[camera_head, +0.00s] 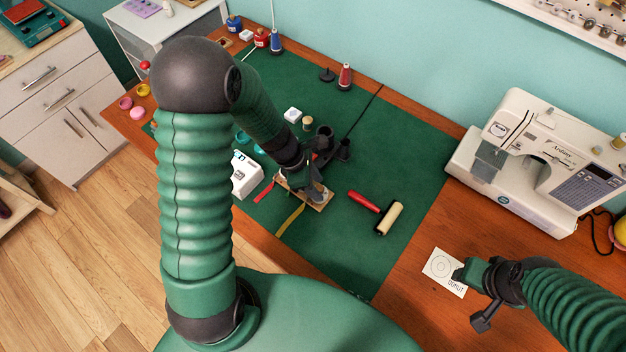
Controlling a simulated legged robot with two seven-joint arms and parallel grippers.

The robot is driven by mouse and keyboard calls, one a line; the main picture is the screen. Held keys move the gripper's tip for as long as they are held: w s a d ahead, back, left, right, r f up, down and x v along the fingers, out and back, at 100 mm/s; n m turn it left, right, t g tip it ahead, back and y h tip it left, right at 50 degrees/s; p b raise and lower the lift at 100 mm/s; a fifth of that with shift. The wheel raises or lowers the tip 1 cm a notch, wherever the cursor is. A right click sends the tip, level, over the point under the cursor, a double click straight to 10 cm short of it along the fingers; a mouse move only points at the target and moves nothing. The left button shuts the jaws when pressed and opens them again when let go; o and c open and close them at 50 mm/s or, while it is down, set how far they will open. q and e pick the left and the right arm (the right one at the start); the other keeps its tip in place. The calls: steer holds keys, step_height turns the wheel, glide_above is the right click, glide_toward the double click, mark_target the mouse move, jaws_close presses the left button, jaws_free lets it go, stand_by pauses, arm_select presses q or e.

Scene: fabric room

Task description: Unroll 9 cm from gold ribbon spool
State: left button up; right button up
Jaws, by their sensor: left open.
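A gold ribbon strip (290,219) extends toward the table's front edge from a small wooden board (318,203) on the green mat. The gold spool itself cannot be made out; my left gripper covers part of the board. My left gripper (314,190) is open, above or at the board, close to the ribbon's upper end; whether it touches anything cannot be told. A short red strip (264,193) lies left of the board. My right gripper (468,296) is by a white card (443,272) at lower right; its jaw state is unclear.
A roller with red handle (379,211) lies right of the board on the green mat (420,150). A white sewing machine (540,160) stands at the right. Thread spools (345,77) stand farther back. A white box (246,174) is left of the board.

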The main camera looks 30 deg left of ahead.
arm_select(q)
steer(key=p+v, duration=0.4)
steer(key=v, duration=1.2)
steer(key=shift+a+r, duration=0.2)
steer(key=shift+r, duration=0.15)
